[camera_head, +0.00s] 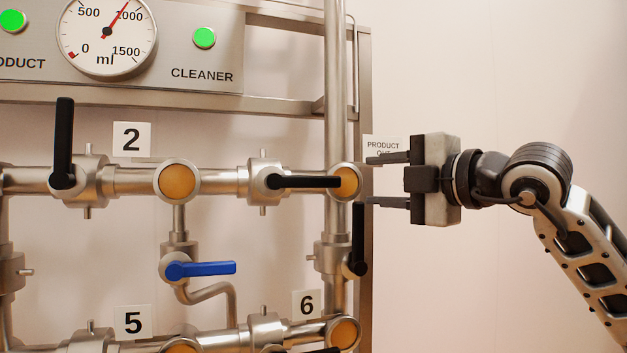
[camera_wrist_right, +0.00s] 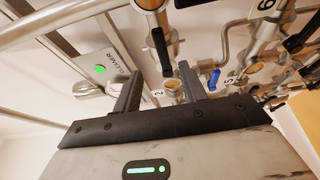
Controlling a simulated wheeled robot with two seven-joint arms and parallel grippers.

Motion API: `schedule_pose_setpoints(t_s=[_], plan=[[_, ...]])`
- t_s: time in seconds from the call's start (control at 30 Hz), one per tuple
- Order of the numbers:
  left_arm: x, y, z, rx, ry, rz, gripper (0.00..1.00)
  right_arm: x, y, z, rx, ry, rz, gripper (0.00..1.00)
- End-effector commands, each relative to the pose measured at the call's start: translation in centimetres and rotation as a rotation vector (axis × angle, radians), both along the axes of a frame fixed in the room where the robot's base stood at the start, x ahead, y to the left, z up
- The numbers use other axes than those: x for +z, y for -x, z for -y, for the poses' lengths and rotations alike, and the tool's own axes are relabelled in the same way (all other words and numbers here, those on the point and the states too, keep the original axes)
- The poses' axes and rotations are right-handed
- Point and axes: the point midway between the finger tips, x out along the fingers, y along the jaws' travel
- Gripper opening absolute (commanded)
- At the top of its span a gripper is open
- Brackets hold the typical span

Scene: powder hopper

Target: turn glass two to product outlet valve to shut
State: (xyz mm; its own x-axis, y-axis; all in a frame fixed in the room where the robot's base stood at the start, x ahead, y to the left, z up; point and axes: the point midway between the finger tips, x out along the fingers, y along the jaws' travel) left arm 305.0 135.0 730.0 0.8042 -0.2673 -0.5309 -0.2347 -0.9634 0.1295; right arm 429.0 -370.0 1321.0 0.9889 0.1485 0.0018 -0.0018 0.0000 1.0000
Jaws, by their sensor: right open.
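The valve between glass two and the product outlet pipe (camera_head: 263,183) has a black lever (camera_head: 308,182). The lever lies level along the pipe, pointing right, its tip in front of the round glass on the vertical pipe. Sight glass two (camera_head: 179,181), amber, is left of this valve, near the "2" label (camera_head: 132,139). My right gripper (camera_head: 373,181) is open and empty, right of the lever tip at about its height, fingers pointing left, one above the other. It partly covers the "PRODUCT OUT…" label (camera_head: 383,146). In the wrist view its fingers (camera_wrist_right: 161,82) stand apart. My left gripper is not in view.
A blue lever (camera_head: 201,269) sits below glass two, and an upright black lever (camera_head: 64,141) is at left. The frame post (camera_head: 363,90) stands at right; the wall beyond is clear.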

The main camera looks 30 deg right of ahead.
Motion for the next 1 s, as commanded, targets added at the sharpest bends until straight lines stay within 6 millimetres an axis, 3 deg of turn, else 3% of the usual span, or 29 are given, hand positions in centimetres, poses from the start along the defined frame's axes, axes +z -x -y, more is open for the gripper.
schedule_pose_setpoints(t_s=[0.17, 0.6, 0.8, 1.0], plan=[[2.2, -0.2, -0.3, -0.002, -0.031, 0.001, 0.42, 0.7, -3.4, -0.6, 0.007, -0.005, -0.003, 0.42], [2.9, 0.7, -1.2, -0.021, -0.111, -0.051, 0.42, 0.4, -12.3, -2.2, 0.010, -0.002, -0.002, 0.42], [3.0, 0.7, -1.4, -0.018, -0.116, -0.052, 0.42, 0.2, -14.3, -2.4, 0.008, -0.001, 0.000, 0.42], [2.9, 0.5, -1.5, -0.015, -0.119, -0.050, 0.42, -0.1, -14.8, -2.5, 0.007, 0.000, -0.001, 0.42]])
